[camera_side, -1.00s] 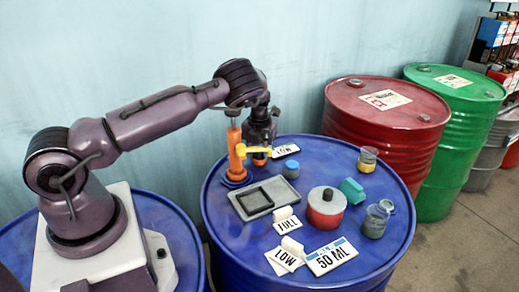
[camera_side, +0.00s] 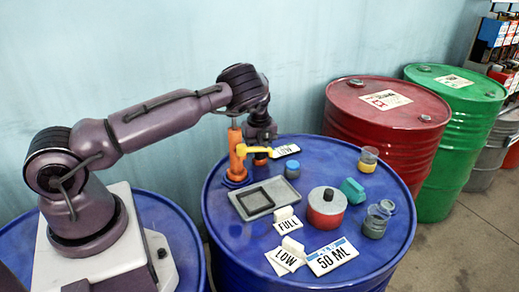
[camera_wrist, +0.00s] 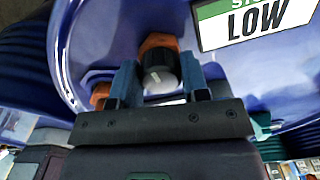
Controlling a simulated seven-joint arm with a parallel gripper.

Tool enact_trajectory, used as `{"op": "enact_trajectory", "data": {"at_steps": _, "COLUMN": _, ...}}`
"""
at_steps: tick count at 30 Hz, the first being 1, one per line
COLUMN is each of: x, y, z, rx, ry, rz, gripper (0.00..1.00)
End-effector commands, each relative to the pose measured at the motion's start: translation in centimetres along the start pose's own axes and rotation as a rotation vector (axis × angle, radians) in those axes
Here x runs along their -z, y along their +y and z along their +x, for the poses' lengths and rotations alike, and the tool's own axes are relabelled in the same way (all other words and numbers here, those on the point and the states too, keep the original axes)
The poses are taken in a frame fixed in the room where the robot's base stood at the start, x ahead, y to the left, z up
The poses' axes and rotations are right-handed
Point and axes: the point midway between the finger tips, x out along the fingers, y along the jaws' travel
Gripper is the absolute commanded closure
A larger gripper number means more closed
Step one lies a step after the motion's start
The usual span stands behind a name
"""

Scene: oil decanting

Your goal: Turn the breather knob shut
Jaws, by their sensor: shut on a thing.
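The breather knob (camera_wrist: 159,72) is a small black cap with a pale mark on its face, on an orange fitting (camera_wrist: 158,42). In the wrist view it sits between the two fingers of my gripper (camera_wrist: 160,86), which is shut on its sides. The knob is mostly hidden there. I cannot tell how far the knob is turned.
A LOW card (camera_side: 286,151) lies right beside my gripper. A red pot (camera_side: 326,207), glass jars and more cards crowd the drum top. The wall is close behind.

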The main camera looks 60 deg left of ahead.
Motion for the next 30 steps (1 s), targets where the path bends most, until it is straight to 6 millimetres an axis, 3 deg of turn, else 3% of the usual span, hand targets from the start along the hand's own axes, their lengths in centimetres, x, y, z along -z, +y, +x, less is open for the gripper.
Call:
{"op": "enact_trajectory", "data": {"at_steps": 14, "x": -0.1, "y": 0.0, "z": -0.1, "rx": 0.002, "ry": -0.003, "rz": -0.016, "gripper": 0.82}}
{"op": "enact_trajectory", "data": {"at_steps": 15, "x": -0.1, "y": 0.0, "z": -0.1, "rx": 0.002, "ry": -0.003, "rz": -0.016, "gripper": 0.54}}
{"op": "enact_trajectory", "data": {"at_steps": 18, "x": -0.1, "y": 0.0, "z": -0.1, "rx": 0.001, "ry": -0.002, "rz": -0.015, "gripper": 0.33}}
{"op": "enact_trajectory", "data": {"at_steps": 26, "x": 0.0, "y": 0.0, "z": -0.1, "rx": 0.001, "ry": -0.001, "rz": -0.014, "gripper": 0.33}}
{"op": "enact_trajectory", "data": {"at_steps": 30, "x": 0.0, "y": -0.1, "z": -1.1, "rx": 0.003, "ry": -0.001, "rz": -0.013, "gripper": 0.33}}
